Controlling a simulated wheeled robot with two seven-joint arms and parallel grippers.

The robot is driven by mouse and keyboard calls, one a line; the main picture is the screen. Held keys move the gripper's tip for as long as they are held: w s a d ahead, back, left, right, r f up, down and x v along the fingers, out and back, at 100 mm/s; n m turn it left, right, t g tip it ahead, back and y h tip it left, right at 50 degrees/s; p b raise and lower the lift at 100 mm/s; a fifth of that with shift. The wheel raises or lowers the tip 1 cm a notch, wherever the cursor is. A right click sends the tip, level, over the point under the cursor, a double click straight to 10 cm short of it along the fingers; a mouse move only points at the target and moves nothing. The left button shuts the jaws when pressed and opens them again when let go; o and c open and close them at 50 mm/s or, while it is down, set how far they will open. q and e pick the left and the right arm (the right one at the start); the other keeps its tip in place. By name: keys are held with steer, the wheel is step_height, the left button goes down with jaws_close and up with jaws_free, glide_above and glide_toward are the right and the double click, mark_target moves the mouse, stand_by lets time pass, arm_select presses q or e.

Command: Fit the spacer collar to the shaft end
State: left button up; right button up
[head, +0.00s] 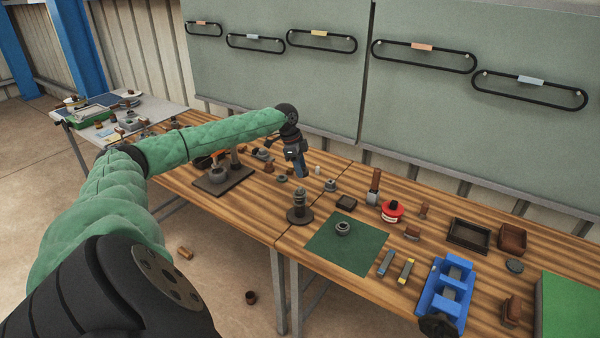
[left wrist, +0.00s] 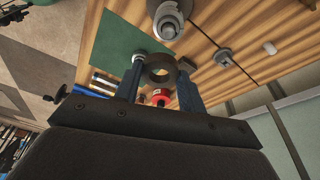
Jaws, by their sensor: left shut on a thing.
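My left gripper (head: 302,174) is shut on the spacer collar, a dark ring (left wrist: 160,72) gripped between its two fingers in the left wrist view, with its hole visible. I cannot make out the collar in the head view. The gripper points down above the bench, over the far side of the upright stepped grey shaft (head: 299,198), which stands on a round dark base. The shaft also shows in the left wrist view (left wrist: 168,18), beyond the collar and apart from it. My right gripper is not in view.
A green mat (head: 335,252) bearing a grey ringed part (head: 343,228) lies right of the shaft. A blue vise (head: 446,290), a red tape roll (head: 392,211) and a dark tray (head: 468,235) stand farther right. A dark plate fixture (head: 222,180) stands left.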

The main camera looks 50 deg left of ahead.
arm_select(q)
steer(key=shift+a+r, duration=0.2)
steer(key=shift+a, duration=0.4)
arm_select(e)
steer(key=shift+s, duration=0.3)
arm_select(q)
steer(key=shift+f, duration=0.1)
